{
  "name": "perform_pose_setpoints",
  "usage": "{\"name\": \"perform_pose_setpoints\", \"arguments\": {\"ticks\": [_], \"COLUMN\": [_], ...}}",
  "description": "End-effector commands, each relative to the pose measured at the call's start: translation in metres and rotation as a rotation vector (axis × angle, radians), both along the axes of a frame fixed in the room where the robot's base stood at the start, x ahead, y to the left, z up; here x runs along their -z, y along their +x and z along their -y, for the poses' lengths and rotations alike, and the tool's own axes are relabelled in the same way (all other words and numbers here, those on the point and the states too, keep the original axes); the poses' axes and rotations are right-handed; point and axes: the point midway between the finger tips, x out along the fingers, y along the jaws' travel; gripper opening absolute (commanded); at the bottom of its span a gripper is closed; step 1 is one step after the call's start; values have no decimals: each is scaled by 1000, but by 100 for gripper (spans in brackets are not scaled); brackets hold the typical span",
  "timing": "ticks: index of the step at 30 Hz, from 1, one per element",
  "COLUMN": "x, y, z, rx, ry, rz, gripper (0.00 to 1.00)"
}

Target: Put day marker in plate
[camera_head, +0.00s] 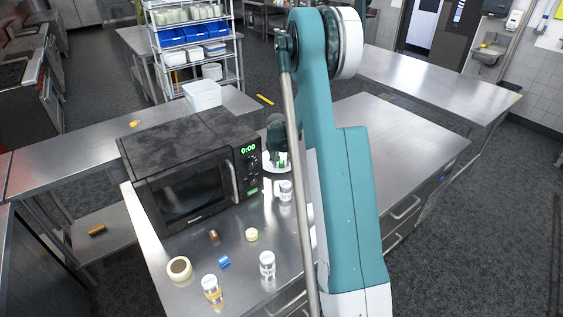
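A white plate (270,168) lies on the steel counter just right of the microwave, partly hidden by my arm. The end of my arm with my gripper (279,160) is above the plate; the fingers are small, dark and partly covered by my arm, so I cannot tell whether they are open or hold anything. I cannot tell for sure which thing is the day marker. Small candidates on the counter in front of the microwave are a blue piece (224,262) and a brown piece (214,236).
A black microwave (190,170) stands left of the plate. Clear jars (267,263), a tape roll (180,268) and a pale round piece (252,234) stand on the front counter. The steel counter (400,135) right of my arm is clear. A shelf rack (195,45) stands behind.

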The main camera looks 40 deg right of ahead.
Motion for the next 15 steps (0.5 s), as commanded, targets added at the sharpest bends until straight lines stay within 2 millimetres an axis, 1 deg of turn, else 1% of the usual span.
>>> {"name": "perform_pose_setpoints", "arguments": {"ticks": [8,15], "x": [-6,-24], "y": [-1,-6], "z": [-1,-6], "rx": [0,0], "ry": [0,0], "rz": [0,0], "gripper": [30,30]}}
